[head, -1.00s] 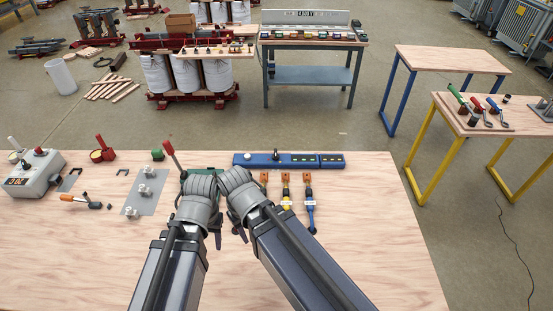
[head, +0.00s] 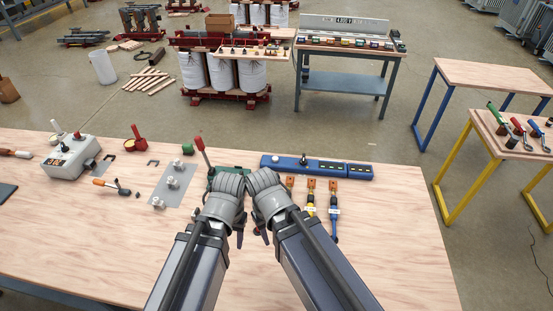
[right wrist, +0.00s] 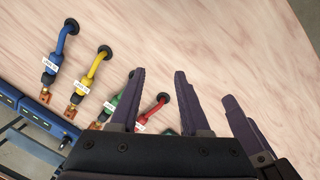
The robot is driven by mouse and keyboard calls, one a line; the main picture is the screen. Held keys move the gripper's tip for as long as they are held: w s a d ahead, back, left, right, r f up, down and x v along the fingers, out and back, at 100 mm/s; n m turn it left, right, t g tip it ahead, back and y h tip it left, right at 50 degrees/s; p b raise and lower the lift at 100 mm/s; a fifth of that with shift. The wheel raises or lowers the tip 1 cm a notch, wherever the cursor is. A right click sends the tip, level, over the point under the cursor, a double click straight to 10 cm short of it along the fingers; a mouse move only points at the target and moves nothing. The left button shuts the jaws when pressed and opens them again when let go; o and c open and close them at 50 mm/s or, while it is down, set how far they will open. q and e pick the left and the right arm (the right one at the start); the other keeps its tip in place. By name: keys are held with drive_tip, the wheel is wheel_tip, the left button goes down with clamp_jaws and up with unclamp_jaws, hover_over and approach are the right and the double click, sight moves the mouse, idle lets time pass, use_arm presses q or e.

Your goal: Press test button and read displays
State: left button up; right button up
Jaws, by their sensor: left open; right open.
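A blue bar (head: 317,168) with several small dark display windows lies along the table's far side. A white knob and a black knob stand on its left part. A grey box (head: 70,157) with a small display on its front and knobs on top sits at the far left. Which part is the test button I cannot tell. My left gripper (head: 240,236) and right gripper (head: 264,237) hang close together at mid-table, nearer than the bar and left of the cables, mostly behind my wrists. The right wrist view shows my right gripper's open, empty fingers (right wrist: 158,78).
Cables with copper ends lie beside my right gripper, including a yellow one (right wrist: 93,76) and a blue one (right wrist: 63,48). A grey plate (head: 170,186) with metal posts and a red-handled lever (head: 201,152) stand left of the bar. The table's front is largely bare.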

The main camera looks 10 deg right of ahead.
idle(0.3)
clamp_jaws()
idle(1.6)
